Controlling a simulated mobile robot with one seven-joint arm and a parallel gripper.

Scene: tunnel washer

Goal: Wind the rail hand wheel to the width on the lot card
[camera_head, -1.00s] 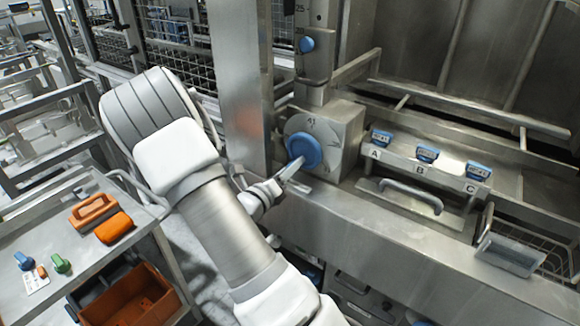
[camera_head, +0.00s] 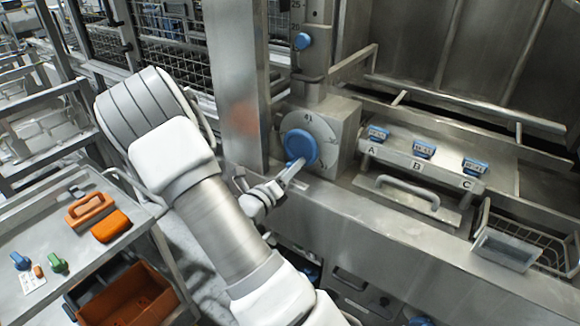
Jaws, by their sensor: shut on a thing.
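The rail hand wheel (camera_head: 299,146) is a blue disc in front of a pale round dial (camera_head: 322,128) on a steel box. The dial bears dark numbers; one near its top looks like 41. A pale crank handle (camera_head: 291,171) slants down and left from the wheel. My gripper (camera_head: 283,183) is shut on this handle, at the wheel's lower left; the fingertips are small and hard to make out. A white card (camera_head: 32,284) lies on the side trolley, too small to read; I cannot tell whether it is the lot card.
A vertical scale column with a blue knob (camera_head: 303,41) rises above the box. Blue-topped blocks stand by labels A, B and C (camera_head: 467,184) on the right. A curved handle (camera_head: 408,190) and wire basket (camera_head: 521,242) are nearby. The trolley (camera_head: 113,246) holds orange tools.

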